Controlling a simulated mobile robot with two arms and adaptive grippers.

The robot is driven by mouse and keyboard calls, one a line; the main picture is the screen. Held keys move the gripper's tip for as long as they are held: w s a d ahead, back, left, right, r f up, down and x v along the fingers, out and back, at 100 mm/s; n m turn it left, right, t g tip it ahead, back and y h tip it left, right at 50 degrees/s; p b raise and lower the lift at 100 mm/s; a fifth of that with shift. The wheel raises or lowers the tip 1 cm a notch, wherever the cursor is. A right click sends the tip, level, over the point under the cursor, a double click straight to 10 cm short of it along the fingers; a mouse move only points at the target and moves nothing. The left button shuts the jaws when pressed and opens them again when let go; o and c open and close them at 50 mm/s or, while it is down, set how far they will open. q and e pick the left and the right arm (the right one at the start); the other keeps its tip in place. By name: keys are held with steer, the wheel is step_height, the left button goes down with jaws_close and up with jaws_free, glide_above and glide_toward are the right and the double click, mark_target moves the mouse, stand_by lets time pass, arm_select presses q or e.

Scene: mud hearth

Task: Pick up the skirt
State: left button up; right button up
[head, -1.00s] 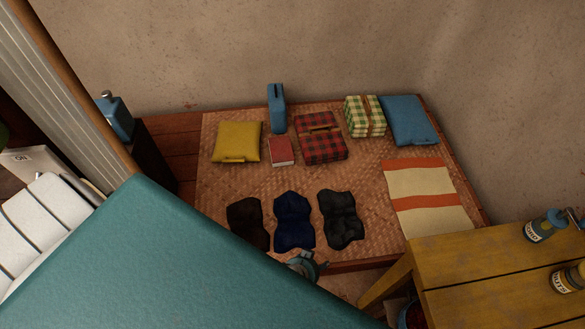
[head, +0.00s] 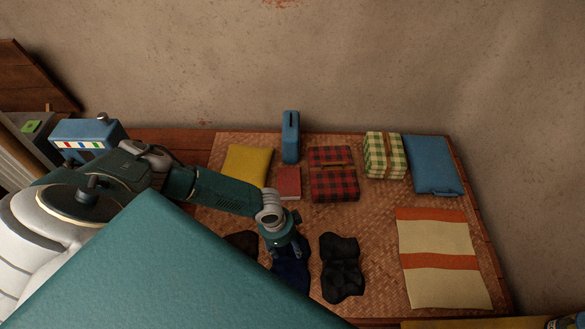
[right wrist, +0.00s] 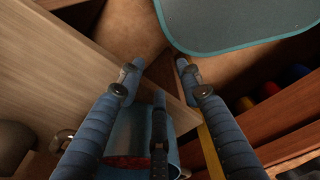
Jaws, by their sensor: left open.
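Three dark folded garments lie in a row on the woven mat (head: 375,215) in the head view: a dark brown one (head: 243,241), a navy one (head: 291,284) and a black one (head: 342,268). I cannot tell by shape which is the skirt. My left gripper (head: 286,251) is open, above the navy garment, and hides part of it. Whether it touches the cloth is unclear. My right gripper (right wrist: 157,70) shows in the right wrist view with its fingers apart and nothing between the tips. No garment shows there.
Behind the garments are a yellow cushion (head: 249,160), a red book (head: 288,182), a blue case (head: 291,138), a red checked bundle (head: 334,174), a green checked bundle (head: 384,155) and a blue cushion (head: 432,165). A striped cloth (head: 440,235) lies right. Wooden furniture (right wrist: 60,70) stands near my right gripper.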

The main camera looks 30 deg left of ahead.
arm_select(q)
steer(key=b, duration=0.5)
glide_above(289, 261)
steer(key=f, duration=0.4)
steer(key=shift+s+a+f, duration=0.3)
steer(key=shift+f, duration=0.1)
steer(key=shift+w+f, duration=0.1)
steer(key=shift+f, duration=0.2)
steer(key=shift+f+b, duration=0.95)
steer(key=shift+b, duration=0.25)
steer(key=f+b, duration=0.3)
steer(key=shift+w+d+f, duration=0.1)
steer(key=shift+w+d, duration=0.1)
steer(key=c, duration=1.2)
jaws_close()
arm_select(e)
steer(key=s+f, duration=0.4)
steer(key=f, duration=0.6)
steer(key=shift+f+g, duration=0.2)
steer(key=shift+g, duration=0.1)
